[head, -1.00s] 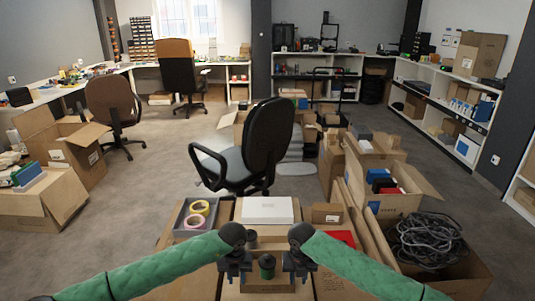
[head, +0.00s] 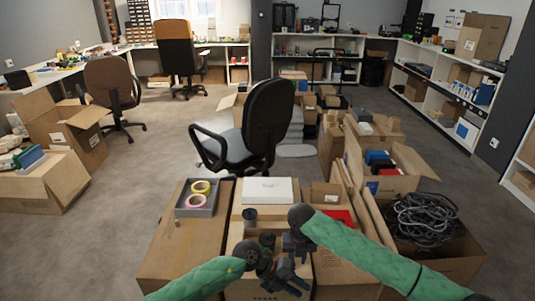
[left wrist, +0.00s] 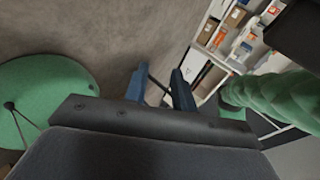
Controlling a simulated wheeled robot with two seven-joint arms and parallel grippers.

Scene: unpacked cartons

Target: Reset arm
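My left gripper (head: 287,281) is low in the head view, its arm in from the left, pointing right and downward over the front cartons. Its two blue-grey fingers stand apart with nothing between them in the left wrist view (left wrist: 160,88). My right gripper (head: 294,246) is just above it, its arm in from the right. Its fingers are small and dark and partly overlap my left gripper, so their opening is unclear. I see no object held by the left gripper.
A carton of black cable (head: 466,243) stands right. An office chair (head: 264,135) is behind. Open floor lies left (head: 105,225).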

